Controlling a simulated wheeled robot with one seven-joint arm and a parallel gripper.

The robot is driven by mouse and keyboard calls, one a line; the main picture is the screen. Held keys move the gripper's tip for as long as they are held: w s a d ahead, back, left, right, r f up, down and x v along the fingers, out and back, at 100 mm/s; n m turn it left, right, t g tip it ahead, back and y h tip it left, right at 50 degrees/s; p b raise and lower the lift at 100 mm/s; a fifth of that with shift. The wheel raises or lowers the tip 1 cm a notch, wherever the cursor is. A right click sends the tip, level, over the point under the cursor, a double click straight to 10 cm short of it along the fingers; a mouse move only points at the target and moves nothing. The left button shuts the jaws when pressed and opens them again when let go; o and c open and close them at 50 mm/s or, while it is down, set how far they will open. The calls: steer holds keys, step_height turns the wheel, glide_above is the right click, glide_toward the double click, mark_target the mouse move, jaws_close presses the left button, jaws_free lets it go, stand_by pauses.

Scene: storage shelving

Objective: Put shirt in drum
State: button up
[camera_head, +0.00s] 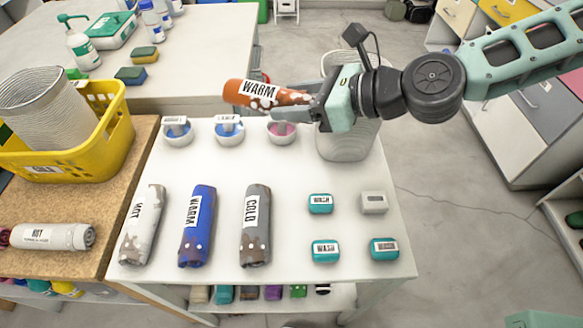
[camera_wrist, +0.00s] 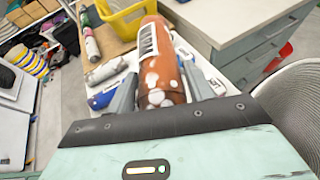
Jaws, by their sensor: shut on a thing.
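My gripper (camera_head: 308,104) is shut on a rolled orange-brown shirt (camera_head: 246,92) with white spots and a WARM label. It holds the shirt above the back of the white table, pointing left. The shirt also shows between the fingers in the wrist view (camera_wrist: 158,68). A pale ribbed drum (camera_head: 346,147) stands at the table's back right, directly below and behind my gripper, which hides part of it. Its mesh wall shows at the right of the wrist view (camera_wrist: 295,105). Another pale ribbed drum (camera_head: 38,112) sits in the yellow basket (camera_head: 112,125) at left.
Rolled shirts labelled HOT (camera_head: 142,225), WARM (camera_head: 197,228) and COLD (camera_head: 255,226) lie on the white table (camera_head: 290,180). Several small teal WASH boxes (camera_head: 325,250) lie at right. Small bowls (camera_head: 229,133) line the back edge. Another HOT roll (camera_head: 55,237) lies on the brown table.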

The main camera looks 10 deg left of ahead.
mark_target(294, 176)
step_height(294, 176, down, 18)
steer(key=shift+f, duration=0.1)
stand_by(0.4)
steer(key=o, duration=1)
steer(key=shift+o, duration=0.2)
